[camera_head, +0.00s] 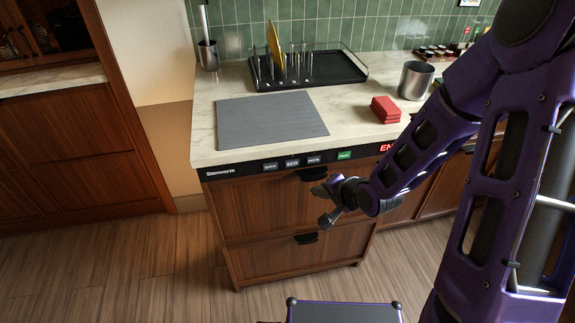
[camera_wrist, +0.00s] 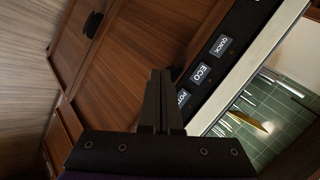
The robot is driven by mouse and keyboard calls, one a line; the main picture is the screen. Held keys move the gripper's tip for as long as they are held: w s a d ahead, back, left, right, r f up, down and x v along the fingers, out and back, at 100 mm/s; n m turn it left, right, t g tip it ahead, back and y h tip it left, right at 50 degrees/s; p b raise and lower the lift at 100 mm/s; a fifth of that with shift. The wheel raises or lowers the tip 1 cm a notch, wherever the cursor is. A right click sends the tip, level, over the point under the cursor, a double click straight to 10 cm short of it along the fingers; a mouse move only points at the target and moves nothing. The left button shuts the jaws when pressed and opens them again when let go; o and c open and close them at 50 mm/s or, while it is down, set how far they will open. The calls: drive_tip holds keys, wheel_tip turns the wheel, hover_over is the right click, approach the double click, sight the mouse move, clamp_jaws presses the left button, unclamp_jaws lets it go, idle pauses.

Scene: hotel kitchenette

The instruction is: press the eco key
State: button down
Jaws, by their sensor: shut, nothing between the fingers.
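The eco key (camera_head: 292,163) is a small grey key lettered ECO on the black control strip along the counter's front edge. It stands between the QUICK key (camera_head: 270,166) and the POTS key (camera_head: 314,159). My gripper (camera_head: 325,221) is shut and empty, in front of the drawers, below and to the right of the eco key in the head view. In the wrist view my gripper (camera_wrist: 160,75) points along the wood front, apart from the key.
Drawer handles (camera_head: 307,238) stick out below. On the counter are a grey mat (camera_head: 270,119), red blocks (camera_head: 385,108), a dish rack (camera_head: 338,72) and a metal cup (camera_head: 415,82).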

sight(292, 163)
drive_tip(key=s+a, duration=0.2)
drive_tip(key=a, duration=0.1)
drive_tip(key=shift+r+y, duration=0.2)
drive_tip(key=shift+y, duration=0.2)
drive_tip(key=shift+w, duration=0.1)
drive_tip(key=shift+w+a, duration=0.4)
drive_tip(key=shift+w, duration=1)
drive_tip(key=shift+w+a, duration=0.35)
drive_tip(key=shift+w, duration=1.1)
drive_tip(key=shift+w+a, duration=0.4)
drive_tip(key=shift+w, duration=1)
drive_tip(key=shift+w, duration=0.1)
drive_tip(key=shift+w+a, duration=0.1)
drive_tip(key=shift+w, duration=0.2)
